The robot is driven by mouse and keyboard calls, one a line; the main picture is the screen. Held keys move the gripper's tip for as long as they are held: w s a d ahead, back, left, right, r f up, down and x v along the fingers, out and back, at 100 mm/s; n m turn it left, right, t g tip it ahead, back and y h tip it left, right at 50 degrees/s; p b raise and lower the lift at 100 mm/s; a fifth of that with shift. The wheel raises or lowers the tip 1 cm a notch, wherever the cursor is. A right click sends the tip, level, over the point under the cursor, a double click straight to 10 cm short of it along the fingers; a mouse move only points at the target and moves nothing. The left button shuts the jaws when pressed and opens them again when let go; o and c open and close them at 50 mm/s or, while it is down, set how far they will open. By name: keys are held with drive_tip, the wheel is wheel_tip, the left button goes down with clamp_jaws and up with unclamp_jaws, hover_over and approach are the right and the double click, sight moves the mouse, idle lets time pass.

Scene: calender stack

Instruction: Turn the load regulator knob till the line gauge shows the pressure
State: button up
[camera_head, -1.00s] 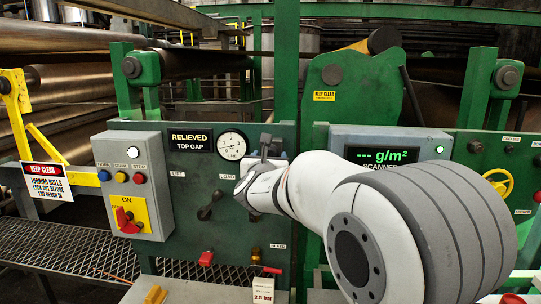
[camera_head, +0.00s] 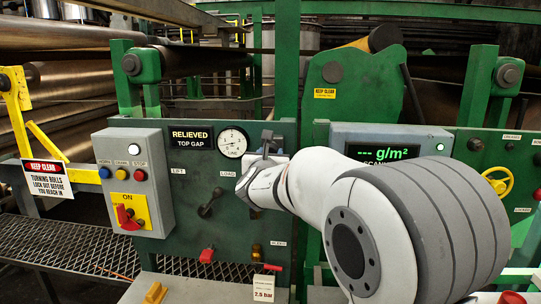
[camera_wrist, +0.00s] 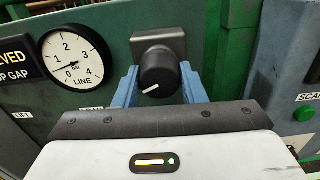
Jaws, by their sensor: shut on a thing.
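The black load regulator knob (camera_wrist: 158,72) stands out from a square dark mount in the wrist view. A white mark on its face points to the lower left. My gripper (camera_wrist: 158,84) has its blue fingers on both sides of the knob, shut on it. In the head view my gripper (camera_head: 268,156) hides most of the knob. The round white line gauge (camera_wrist: 75,57) is left of the knob, marked 0 to 4 bar. Its needle points low and left, between 0 and 1. The gauge also shows in the head view (camera_head: 232,142). A white tag (camera_head: 263,289) reads 2.5 bar.
A grey button box (camera_head: 133,170) with a red switch is left on the green panel. The scanner display (camera_head: 385,153) is behind my arm. A yellow guard and warning sign (camera_head: 47,179) stand far left.

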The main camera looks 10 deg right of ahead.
drive_tip(key=shift+f+m+b, duration=0.2)
drive_tip(key=shift+m+b, duration=0.55)
drive_tip(key=shift+b, duration=0.7)
drive_tip(key=shift+f+m+b, duration=0.2)
drive_tip(key=shift+m+b, duration=0.55)
drive_tip(key=shift+b, duration=0.7)
drive_tip(key=m+b, duration=0.3)
drive_tip(key=b, duration=0.2)
drive_tip(key=shift+m, duration=0.3)
drive_tip(key=m+b, duration=0.4)
drive_tip(key=b, duration=0.1)
drive_tip(key=shift+r+m+b, duration=0.1)
drive_tip(key=shift+m+b, duration=0.2)
drive_tip(key=shift+b, duration=0.1)
drive_tip(key=m+b, duration=0.4)
drive_tip(key=shift+r, duration=0.1)
drive_tip(key=m+b, duration=0.6)
drive_tip(key=m, duration=0.1)
drive_tip(key=shift+m+b, duration=0.3)
drive_tip(key=shift+b, duration=0.05)
drive_tip(key=m+b, duration=0.2)
drive_tip(key=m, duration=0.1)
drive_tip(key=shift+r+m, duration=0.1)
drive_tip(key=shift+m, duration=0.2)
drive_tip(key=shift+r+m+b, duration=0.1)
drive_tip(key=shift+m+b, duration=0.95)
drive_tip(key=shift+m, duration=0.55)
